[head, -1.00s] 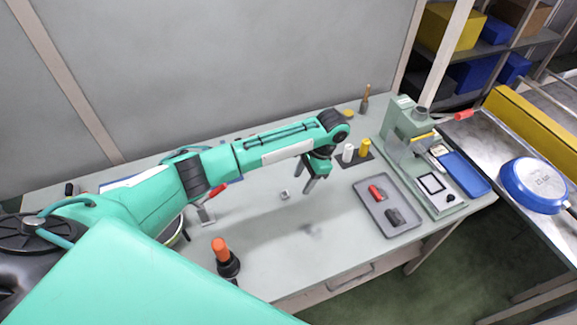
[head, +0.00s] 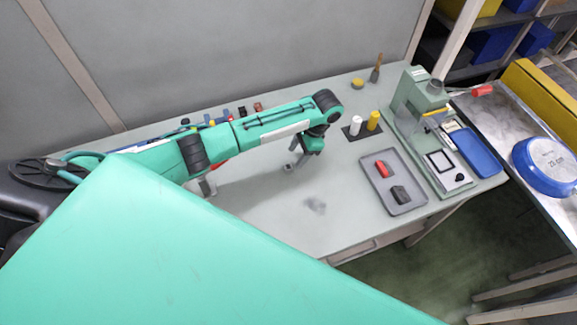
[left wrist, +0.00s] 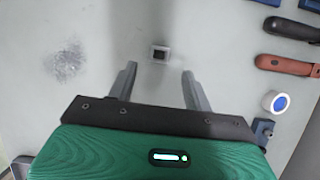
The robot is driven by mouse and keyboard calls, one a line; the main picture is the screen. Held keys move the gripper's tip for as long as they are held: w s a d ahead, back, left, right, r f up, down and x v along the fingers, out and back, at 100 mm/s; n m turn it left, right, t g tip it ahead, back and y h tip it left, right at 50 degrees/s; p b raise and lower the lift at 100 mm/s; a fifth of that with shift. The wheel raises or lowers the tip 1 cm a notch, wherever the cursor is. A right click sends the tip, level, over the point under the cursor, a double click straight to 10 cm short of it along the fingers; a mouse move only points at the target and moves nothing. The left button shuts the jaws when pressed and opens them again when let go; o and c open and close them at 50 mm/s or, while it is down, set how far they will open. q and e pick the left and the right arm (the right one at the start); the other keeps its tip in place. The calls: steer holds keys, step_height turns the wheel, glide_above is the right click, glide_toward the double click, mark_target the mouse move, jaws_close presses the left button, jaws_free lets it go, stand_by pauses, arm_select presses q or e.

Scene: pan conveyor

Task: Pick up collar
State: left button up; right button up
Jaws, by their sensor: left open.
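The collar (head: 287,168) is a small grey square piece with a dark centre, lying on the bench top. It also shows in the left wrist view (left wrist: 160,54), ahead of the fingers and roughly midway between their lines. My left gripper (head: 296,158) is open and empty above the bench, close by the collar. In the left wrist view its two fingers (left wrist: 158,78) stand apart, with bare bench between them. In the head view the fingers partly overlap the collar's surroundings, so the exact height gap cannot be told. My right gripper is not in view.
A grey tray (head: 409,208) with a red and a dark piece lies to the right. Beyond it stands a green press (head: 416,95). White and yellow cylinders (head: 355,126) stand behind the tray. Tools (left wrist: 290,28) lie right in the wrist view. The bench's front middle is clear.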

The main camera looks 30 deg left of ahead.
mark_target(291, 165)
arm_select(q)
steer(key=p+x, duration=0.1)
steer(key=x, duration=0.2)
steer(key=shift+s+a+f+p, duration=0.1)
steer(key=shift+s+f+p, duration=0.15)
steer(key=shift+p, duration=0.1)
steer(key=shift+s+a+f, duration=0.1)
steer(key=shift+a+f, duration=0.05)
steer(key=shift+f, duration=0.35)
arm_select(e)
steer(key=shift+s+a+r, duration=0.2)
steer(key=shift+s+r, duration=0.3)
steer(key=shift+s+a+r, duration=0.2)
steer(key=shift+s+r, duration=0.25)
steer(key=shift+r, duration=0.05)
arm_select(q)
steer(key=c, duration=1)
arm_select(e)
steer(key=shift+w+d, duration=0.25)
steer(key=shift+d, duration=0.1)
arm_select(q)
steer(key=shift+r, duration=0.1)
steer(key=shift+c, duration=0.2)
